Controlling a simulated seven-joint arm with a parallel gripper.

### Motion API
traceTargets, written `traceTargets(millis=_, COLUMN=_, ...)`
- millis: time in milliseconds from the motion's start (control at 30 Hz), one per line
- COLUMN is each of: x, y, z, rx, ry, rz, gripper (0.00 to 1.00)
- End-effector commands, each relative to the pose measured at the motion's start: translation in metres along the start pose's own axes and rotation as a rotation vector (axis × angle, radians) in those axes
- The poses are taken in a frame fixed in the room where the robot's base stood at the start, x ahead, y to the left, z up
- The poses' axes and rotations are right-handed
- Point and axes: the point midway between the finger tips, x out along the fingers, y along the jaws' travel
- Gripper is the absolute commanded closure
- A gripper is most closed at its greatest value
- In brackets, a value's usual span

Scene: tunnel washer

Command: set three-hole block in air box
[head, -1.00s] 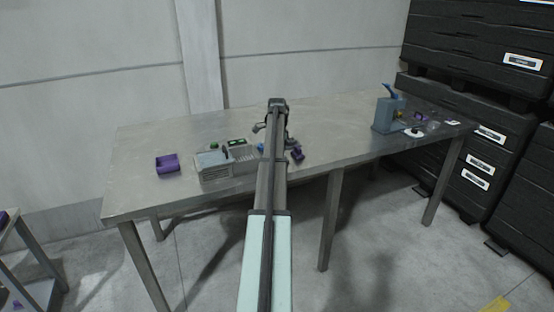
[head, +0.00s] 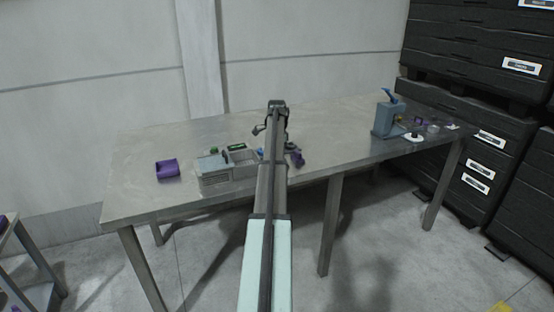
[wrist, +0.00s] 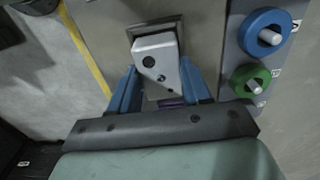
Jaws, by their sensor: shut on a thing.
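In the wrist view, my gripper (wrist: 158,66) has its two blue fingers shut on a pale grey block (wrist: 154,46) with dark holes in its face, the three-hole block. The block's far end overlaps a dark-rimmed rectangular recess (wrist: 178,22) in a tan-grey surface. I cannot tell whether the block is above the recess or partly in it. I cannot identify the air box with certainty; this surface may belong to it. In the head view, my arm hides the gripper and block.
A blue ring (wrist: 262,34) and a green ring (wrist: 251,82) sit on pale pegs right of the gripper. On the table (head: 330,140) are a purple bin (head: 167,170), a grey compartment box (head: 215,180) and a blue-grey device (head: 389,118).

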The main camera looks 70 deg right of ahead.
Motion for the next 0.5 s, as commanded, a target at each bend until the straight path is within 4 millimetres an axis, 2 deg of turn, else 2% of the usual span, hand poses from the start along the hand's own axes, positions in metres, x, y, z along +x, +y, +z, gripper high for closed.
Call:
traceTargets(millis=300, x=-0.056, y=-0.002, z=-0.001, rx=0.0, ry=0.0, rz=-0.003, gripper=0.95)
traceTargets(millis=500, x=-0.08, y=-0.002, z=0.001, rx=-0.002, ry=0.0, rz=-0.002, gripper=0.95)
